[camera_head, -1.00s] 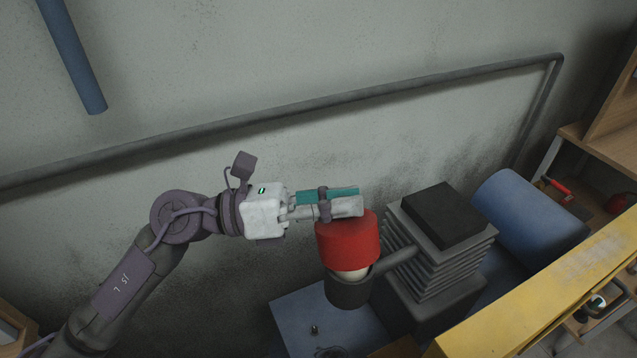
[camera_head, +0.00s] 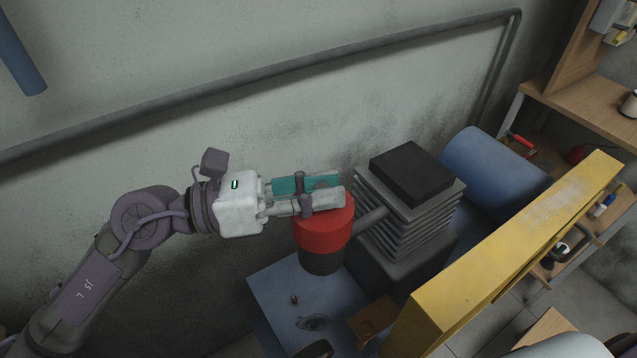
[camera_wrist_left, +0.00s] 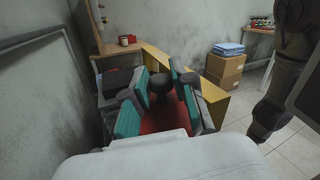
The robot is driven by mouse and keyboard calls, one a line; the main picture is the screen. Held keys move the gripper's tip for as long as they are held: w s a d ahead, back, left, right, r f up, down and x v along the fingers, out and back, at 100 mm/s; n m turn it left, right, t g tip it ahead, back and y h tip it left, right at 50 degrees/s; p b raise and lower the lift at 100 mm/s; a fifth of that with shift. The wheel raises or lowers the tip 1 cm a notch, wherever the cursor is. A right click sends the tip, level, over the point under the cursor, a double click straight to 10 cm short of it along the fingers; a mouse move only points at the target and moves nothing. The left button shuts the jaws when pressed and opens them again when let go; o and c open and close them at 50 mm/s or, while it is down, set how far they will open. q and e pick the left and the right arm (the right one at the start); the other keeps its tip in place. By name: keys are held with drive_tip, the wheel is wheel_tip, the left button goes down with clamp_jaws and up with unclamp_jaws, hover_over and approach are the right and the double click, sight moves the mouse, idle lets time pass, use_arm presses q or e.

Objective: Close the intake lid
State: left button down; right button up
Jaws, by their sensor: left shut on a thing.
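The red intake lid (camera_head: 324,230) sits down over the dark intake cup (camera_head: 321,262); no pale core shows between them. A grey pipe (camera_head: 371,221) joins the intake to the finned block. My left gripper (camera_head: 322,190) is shut on the lid, with its fingers at the lid's top. In the left wrist view, the teal-padded fingers stand on either side of the red lid (camera_wrist_left: 165,124), which is partly hidden by the gripper. My right gripper is not in view.
The finned block (camera_head: 408,200) with a black top stands right of the lid, beside a blue cylinder (camera_head: 495,170). A yellow beam (camera_head: 505,262) runs along the right. A blue-grey plate (camera_head: 275,305) lies below. The wall with a grey rail (camera_head: 250,82) is behind.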

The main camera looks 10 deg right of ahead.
use_arm(q)
drive_tip(key=shift+s+f, duration=0.2)
drive_tip(key=c, duration=1.1)
unclamp_jaws()
drive_tip(key=shift+o, duration=0.5)
drive_tip(key=shift+s+r, duration=0.1)
drive_tip(key=shift+r, duration=0.05)
drive_tip(key=shift+w+r, duration=0.2)
wheel_tip(320, 180, up, 10)
drive_tip(key=shift+s+f, duration=0.1)
drive_tip(key=shift+f, duration=0.05)
drive_tip(key=shift+d, duration=0.1)
